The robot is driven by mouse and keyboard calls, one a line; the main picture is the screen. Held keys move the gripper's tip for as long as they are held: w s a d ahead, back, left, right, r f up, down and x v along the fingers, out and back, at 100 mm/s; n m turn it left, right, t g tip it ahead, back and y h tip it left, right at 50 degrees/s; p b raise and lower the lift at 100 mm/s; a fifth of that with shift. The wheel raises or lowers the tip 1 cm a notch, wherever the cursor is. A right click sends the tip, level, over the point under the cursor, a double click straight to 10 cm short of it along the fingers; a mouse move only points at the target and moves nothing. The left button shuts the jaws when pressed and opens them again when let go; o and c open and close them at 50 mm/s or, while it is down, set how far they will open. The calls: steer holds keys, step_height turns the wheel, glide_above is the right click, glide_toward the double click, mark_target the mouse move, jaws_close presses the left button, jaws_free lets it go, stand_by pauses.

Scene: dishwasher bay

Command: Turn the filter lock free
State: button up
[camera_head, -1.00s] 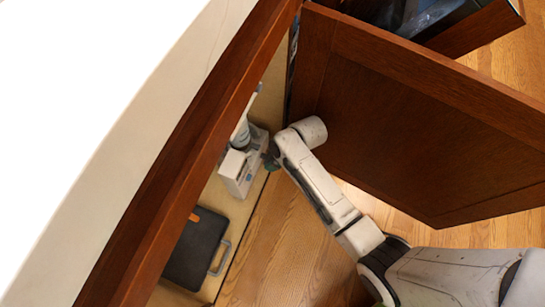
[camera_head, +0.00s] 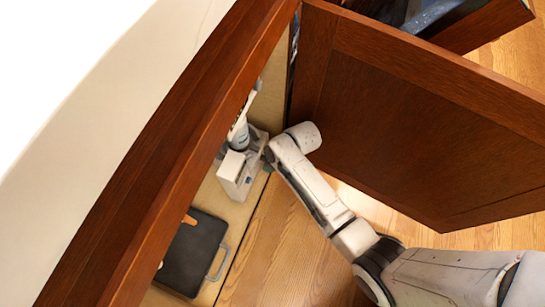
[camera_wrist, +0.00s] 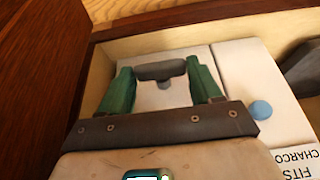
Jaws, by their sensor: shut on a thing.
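The filter lock (camera_wrist: 162,72) is a dark grey bar-shaped handle on the white face of the filter unit (camera_wrist: 260,85). In the head view the white filter unit (camera_head: 236,175) stands inside the open cabinet, with a white cylinder (camera_head: 240,133) beside it. My gripper (camera_wrist: 160,75) has green fingers, one at each end of the grey handle, and is shut on it. In the head view my gripper is mostly hidden behind my wrist, against the unit's right side.
An open brown cabinet door (camera_head: 400,110) stands close to the right of my arm. A dark case (camera_head: 194,252) with a grey handle lies on the cabinet floor below the unit. A blue button (camera_wrist: 260,110) and a printed label (camera_wrist: 298,158) are on the white unit.

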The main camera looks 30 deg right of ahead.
steer(key=c, duration=0.4)
steer(key=shift+o, duration=0.2)
steer(key=shift+s+a+f+n+t+h+p, duration=0.1)
steer(key=shift+s+a+n+t+h+p, duration=0.1)
steer(key=shift+t+h, duration=0.3)
steer(key=shift+s+a+n+t+h+p, duration=0.1)
steer(key=shift+t+h+p, duration=0.1)
steer(key=shift+h, duration=0.5)
steer(key=t+h+b, duration=0.1)
steer(key=f+t+h+b, duration=0.1)
steer(key=shift+s+a+n+b, duration=0.15)
steer(key=shift+a+n+b, duration=0.15)
steer(key=shift+n+b, duration=0.1)
steer(key=t+h+b, duration=0.2)
steer(key=b, duration=0.1)
steer(key=shift+s+a+f+n+h, duration=0.1)
steer(key=shift+s+a+n+h, duration=0.1)
steer(key=shift+n+h, duration=0.2)
steer(key=t+h, duration=0.2)
steer(key=n+t+h, duration=0.1)
steer(key=shift+a+f+t, duration=0.2)
steer(key=shift+f+t, duration=0.1)
steer(key=shift+s+f+n+t+h, duration=0.1)
steer(key=shift+f+n+t+h, duration=0.2)
steer(key=shift+n+t+h, duration=0.6)
steer(key=shift+d+t, duration=0.1)
steer(key=shift+t, duration=0.3)
